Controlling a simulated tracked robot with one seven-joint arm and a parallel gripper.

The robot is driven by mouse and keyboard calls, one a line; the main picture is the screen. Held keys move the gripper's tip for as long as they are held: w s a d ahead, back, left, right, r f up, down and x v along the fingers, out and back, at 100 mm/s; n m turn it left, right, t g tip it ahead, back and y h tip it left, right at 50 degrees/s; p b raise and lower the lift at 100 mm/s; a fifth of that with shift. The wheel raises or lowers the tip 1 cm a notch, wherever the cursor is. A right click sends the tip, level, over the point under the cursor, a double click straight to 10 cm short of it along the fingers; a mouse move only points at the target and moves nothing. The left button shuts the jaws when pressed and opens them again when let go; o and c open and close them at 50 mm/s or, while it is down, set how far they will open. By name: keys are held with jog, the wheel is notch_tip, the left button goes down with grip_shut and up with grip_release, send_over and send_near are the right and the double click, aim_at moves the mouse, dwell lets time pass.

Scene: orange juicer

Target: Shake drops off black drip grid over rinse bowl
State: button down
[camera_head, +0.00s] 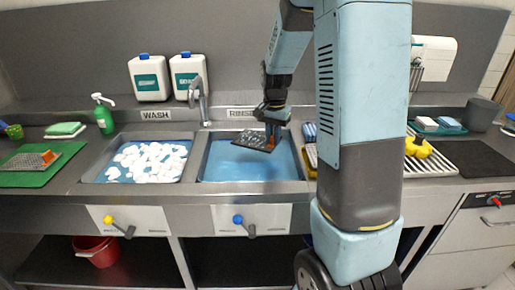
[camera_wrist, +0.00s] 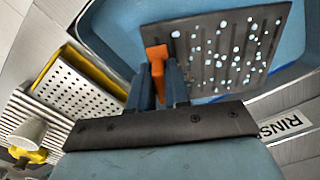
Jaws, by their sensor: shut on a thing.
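The black drip grid (camera_head: 256,141) is held tilted above the blue water of the rinse bowl (camera_head: 225,178), near the bowl's back edge. In the wrist view the grid (camera_wrist: 232,50) is a dark ribbed plate with many pale drops on its face. It has an orange tab (camera_wrist: 157,68) at its near edge. My gripper (camera_head: 272,128) is shut on this orange tab; its blue fingers (camera_wrist: 160,85) lie on either side of it in the wrist view. The rinse bowl also shows behind the grid in the wrist view (camera_wrist: 118,42).
The wash bowl (camera_head: 192,150) with white foam is left of the rinse bowl. A tap (camera_head: 200,98) stands behind, between the bowls. A perforated tray with a yellow edge (camera_wrist: 78,88) lies beside the rinse bowl. A drain rack (camera_head: 437,163) holds yellow parts at right.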

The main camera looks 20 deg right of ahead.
notch_tip(320, 180, down, 3)
jog(key=shift+r, duration=0.1)
notch_tip(320, 180, up, 4)
jog(key=shift+f, duration=2.05)
